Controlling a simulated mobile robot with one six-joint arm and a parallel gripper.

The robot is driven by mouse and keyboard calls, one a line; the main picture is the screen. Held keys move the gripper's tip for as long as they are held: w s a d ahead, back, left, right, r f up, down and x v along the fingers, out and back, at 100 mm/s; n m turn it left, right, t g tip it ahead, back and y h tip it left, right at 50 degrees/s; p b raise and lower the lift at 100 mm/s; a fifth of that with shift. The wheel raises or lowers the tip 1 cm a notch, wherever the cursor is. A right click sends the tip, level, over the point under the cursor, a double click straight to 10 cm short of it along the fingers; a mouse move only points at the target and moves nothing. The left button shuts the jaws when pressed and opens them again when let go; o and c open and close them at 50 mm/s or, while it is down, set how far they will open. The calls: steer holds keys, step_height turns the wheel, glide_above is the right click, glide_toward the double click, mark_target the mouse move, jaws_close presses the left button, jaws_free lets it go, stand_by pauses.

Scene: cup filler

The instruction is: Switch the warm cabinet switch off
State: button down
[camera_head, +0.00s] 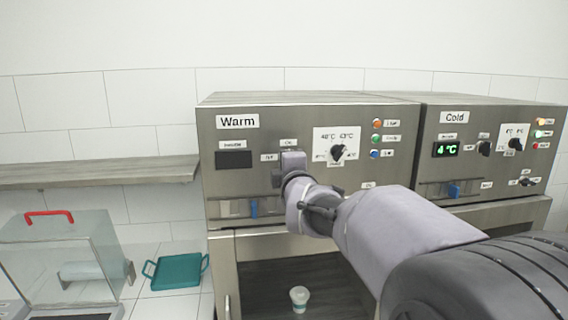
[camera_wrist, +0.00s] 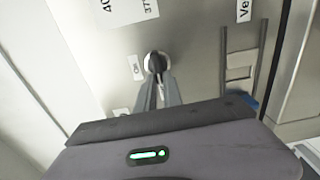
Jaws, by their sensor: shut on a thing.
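The warm cabinet (camera_head: 210,140) carries the "Warm" label. Its switch knob shows in the wrist view (camera_wrist: 155,62), black with a silver rim. An "On" label (camera_wrist: 135,67) sits just beside it, and another label is partly hidden by my gripper. My gripper (camera_wrist: 160,88) is shut on the switch knob, with its fingers reaching up to it. In the head view my gripper (camera_head: 292,168) covers the knob, between the "On" label (camera_head: 288,142) above and the "Off" label (camera_head: 268,157) at the left. The warm display (camera_head: 234,159) is dark. The knob's pointer direction cannot be made out.
A temperature dial (camera_head: 338,152) and several coloured lights are right of my gripper. A slider with a blue tab (camera_head: 254,208) is below. The cold cabinet (camera_head: 475,120) displays 4 °C. A cup (camera_head: 299,298) stands in the lower bay. A teal tray (camera_head: 178,271) is at the left.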

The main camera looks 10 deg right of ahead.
steer(key=c, duration=1.5)
jaws_free()
steer(key=s, duration=1.7)
steer(key=shift+s, duration=0.2)
steer(key=shift+f, duration=0.1)
steer(key=s+f+m+g+b, duration=0.4)
steer(key=s+f+m, duration=0.3)
steer(key=f, duration=0.4)
steer(key=s+a+f+m+g+y+b, duration=0.1)
steer(key=s+f+m+g+b, duration=0.3)
steer(key=s+f+m, duration=0.4)
steer(key=s+a+f+m+g+y+b, duration=0.1)
steer(key=s+f+m+g+b, duration=0.3)
steer(key=s+f+m, duration=0.3)
steer(key=shift+s+f+m, duration=0.1)
steer(key=shift+s+f, duration=0.45)
steer(key=shift+f, duration=0.7)
steer(key=shift+s+f+m, duration=0.1)
steer(key=shift+s+f, duration=0.45)
steer(key=shift+f, duration=0.65)
steer(key=shift+s+f+m, duration=0.1)
steer(key=shift+s+f, duration=0.45)
steer(key=shift+f, duration=0.7)
